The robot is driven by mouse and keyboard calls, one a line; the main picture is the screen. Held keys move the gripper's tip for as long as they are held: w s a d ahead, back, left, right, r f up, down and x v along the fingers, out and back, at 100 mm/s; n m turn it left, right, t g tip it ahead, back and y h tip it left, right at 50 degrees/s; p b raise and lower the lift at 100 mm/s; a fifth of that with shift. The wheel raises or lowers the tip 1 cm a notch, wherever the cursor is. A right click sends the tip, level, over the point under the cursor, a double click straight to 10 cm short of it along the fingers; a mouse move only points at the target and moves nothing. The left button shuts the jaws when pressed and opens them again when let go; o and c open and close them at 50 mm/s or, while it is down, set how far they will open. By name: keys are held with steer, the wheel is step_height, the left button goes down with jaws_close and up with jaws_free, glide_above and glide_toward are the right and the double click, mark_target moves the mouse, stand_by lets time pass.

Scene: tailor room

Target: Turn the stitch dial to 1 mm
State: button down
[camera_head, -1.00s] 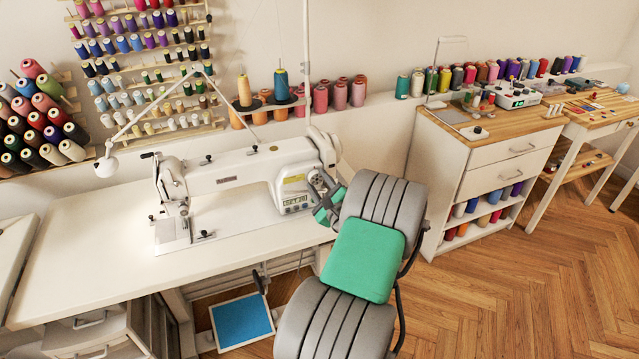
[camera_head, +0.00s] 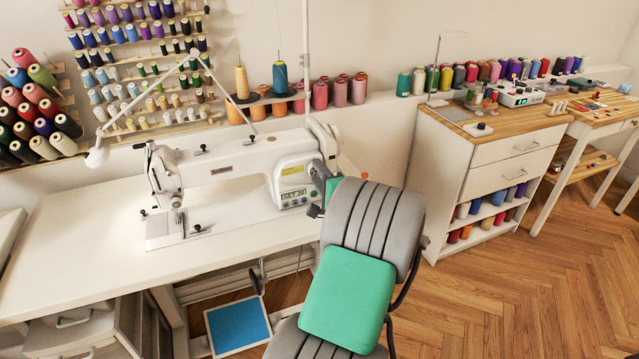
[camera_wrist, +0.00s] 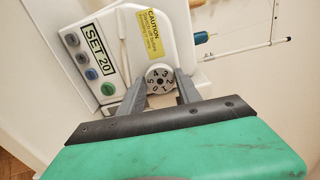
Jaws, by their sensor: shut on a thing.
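The white sewing machine (camera_head: 230,172) stands on its table. In the wrist view its round grey stitch dial (camera_wrist: 160,76) faces me, with black digits 0 to 5 around the rim. The 4 and 3 are near the top of the picture, the 0 and 1 near the bottom. No index mark is clear to me. My gripper (camera_wrist: 160,80) is shut on the dial, one grey finger at each side. In the head view my gripper (camera_head: 318,180) is at the machine's right end, and the dial cannot be made out there.
A panel reading SET 20 (camera_wrist: 94,50) and a yellow caution label (camera_wrist: 152,32) are close to my fingers. The white table (camera_head: 90,235) is clear left of the machine. Thread cones (camera_head: 330,92) line the ledge behind. A drawer cabinet (camera_head: 470,170) stands at right.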

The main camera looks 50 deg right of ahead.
steer(key=n+b, duration=0.4)
steer(key=b, duration=0.1)
steer(key=shift+f+n, duration=0.3)
steer(key=shift+f, duration=0.05)
steer(key=n+b, duration=0.4)
steer(key=b, duration=0.2)
steer(key=shift+f+n, duration=0.1)
steer(key=shift+n, duration=0.2)
steer(key=n+b, duration=0.3)
steer(key=b, duration=0.2)
steer(key=n+b, duration=0.2)
steer(key=b, duration=0.1)
steer(key=shift+n, duration=0.4)
steer(key=shift+r, duration=0.25)
steer(key=c, duration=1.1)
jaws_free()
steer(key=shift+s, duration=0.1)
steer(key=shift+r, duration=0.1)
